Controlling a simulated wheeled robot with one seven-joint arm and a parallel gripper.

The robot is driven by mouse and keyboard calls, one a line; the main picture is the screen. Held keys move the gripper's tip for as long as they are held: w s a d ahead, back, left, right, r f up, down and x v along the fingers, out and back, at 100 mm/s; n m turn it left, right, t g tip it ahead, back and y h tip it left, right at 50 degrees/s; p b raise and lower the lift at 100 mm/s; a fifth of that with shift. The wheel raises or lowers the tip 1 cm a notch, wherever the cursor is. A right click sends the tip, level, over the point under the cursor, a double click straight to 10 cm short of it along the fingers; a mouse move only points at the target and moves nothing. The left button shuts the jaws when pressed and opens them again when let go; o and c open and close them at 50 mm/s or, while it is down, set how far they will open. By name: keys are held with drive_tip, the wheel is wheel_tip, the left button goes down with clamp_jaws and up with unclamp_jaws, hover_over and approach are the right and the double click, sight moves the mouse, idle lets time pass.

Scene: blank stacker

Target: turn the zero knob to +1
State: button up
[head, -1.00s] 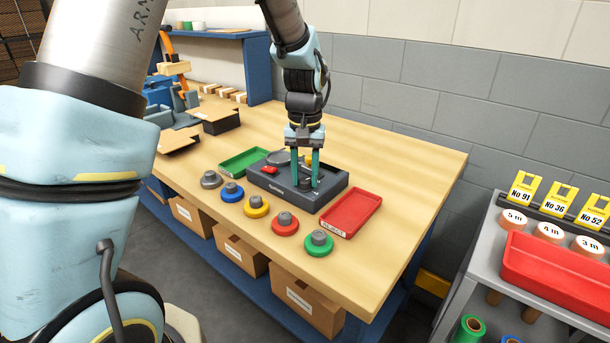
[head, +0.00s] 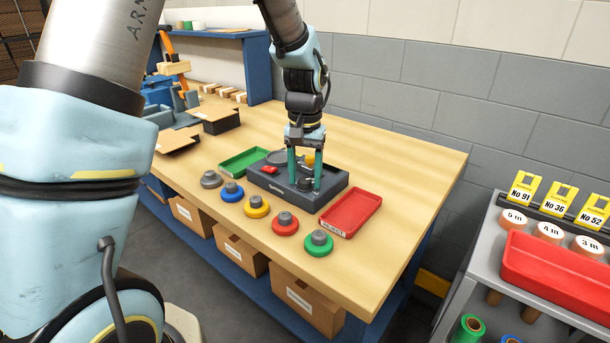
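The dark grey device (head: 333,193) sits on the wooden bench, with a round grey plate, a red part (head: 270,170) and a yellow part (head: 309,157) on its top. A small dark knob (head: 305,184) stands on its top toward the right; I take it to be the zero knob. My gripper (head: 304,184) points down over the device, its two green fingers on either side of the knob. I cannot tell whether the fingertips touch it. The knob's marks and its setting are too small to read.
A green tray (head: 229,165) lies left of the device and a red tray (head: 333,225) right of it. Several weights with coloured rings, including a yellow one (head: 256,206), line the bench's front. A grey cart (head: 473,262) stands at right.

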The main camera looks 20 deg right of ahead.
sight(305, 180)
drive_tip(key=shift+o, duration=0.6)
wheel_tip(305, 180, up, 11)
drive_tip(key=b, duration=0.2)
drive_tip(key=shift+f, duration=0.1)
